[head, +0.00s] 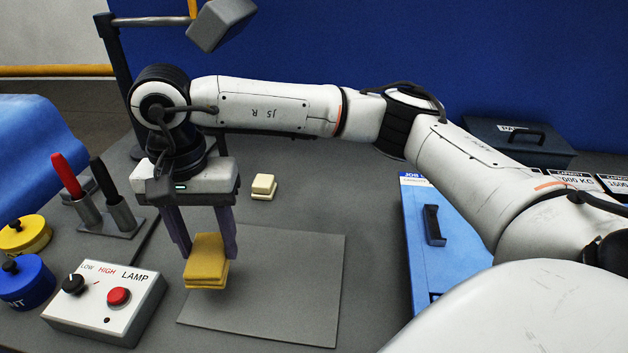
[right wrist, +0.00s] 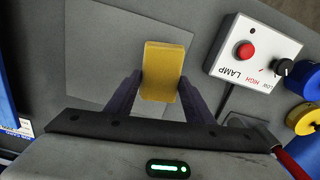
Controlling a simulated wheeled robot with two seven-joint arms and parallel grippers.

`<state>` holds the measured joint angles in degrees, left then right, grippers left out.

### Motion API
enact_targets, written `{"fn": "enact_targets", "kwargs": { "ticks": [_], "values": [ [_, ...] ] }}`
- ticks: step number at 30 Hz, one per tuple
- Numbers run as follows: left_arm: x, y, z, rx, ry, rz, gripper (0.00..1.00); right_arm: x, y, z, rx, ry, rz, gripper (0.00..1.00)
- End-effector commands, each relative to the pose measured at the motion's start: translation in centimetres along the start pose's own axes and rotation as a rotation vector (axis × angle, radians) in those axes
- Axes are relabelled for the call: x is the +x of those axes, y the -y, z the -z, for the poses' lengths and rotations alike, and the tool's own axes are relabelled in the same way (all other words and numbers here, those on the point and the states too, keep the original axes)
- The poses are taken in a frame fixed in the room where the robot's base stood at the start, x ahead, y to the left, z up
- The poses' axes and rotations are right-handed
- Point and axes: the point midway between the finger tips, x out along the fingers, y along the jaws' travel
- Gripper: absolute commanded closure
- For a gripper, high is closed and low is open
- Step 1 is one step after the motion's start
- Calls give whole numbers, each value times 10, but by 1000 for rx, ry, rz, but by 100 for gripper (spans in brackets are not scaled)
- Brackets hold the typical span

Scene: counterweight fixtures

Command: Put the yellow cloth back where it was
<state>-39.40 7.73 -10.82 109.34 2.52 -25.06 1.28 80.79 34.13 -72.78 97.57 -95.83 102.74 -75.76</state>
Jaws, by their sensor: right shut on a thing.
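The folded yellow cloth (head: 206,260) is between the fingers of my right gripper (head: 207,250), which is shut on it. It shows over the left part of a flat grey mat (head: 300,285), with a dark shadow below it; it seems slightly above the mat. In the right wrist view the yellow cloth (right wrist: 162,70) sits between the two purple fingers of the right gripper (right wrist: 160,88), over the mat (right wrist: 95,60). My left gripper is not in view.
A lamp switch box (head: 105,300) stands left of the mat. A blue case (head: 455,240) lies right.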

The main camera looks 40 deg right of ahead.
Motion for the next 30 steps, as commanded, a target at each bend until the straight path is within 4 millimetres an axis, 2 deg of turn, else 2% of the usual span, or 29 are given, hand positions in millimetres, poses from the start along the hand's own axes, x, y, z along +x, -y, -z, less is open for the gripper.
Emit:
{"fn": "enact_targets", "kwargs": {
  "ticks": [1, 6, 12, 15, 18, 21, 26, 30],
  "values": [
    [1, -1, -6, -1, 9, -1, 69, -2, -7, 25, 141, 4, -1, 77],
    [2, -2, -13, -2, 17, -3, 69, -14, -42, 99, 611, 7, 2, 77],
    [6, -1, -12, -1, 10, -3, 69, -25, -102, 171, 1137, 9, 6, 77],
    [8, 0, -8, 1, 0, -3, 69, -30, -133, 196, 1360, 10, 11, 77],
    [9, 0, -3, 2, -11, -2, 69, -32, -159, 213, 1533, 9, 12, 77],
    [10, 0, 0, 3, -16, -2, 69, -34, -177, 223, 1651, 10, 16, 77],
    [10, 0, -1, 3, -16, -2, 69, -27, -189, 229, 1729, 9, 14, 77],
    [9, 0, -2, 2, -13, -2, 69, -1, -190, 230, 1735, 8, 12, 77]
  ]
}}
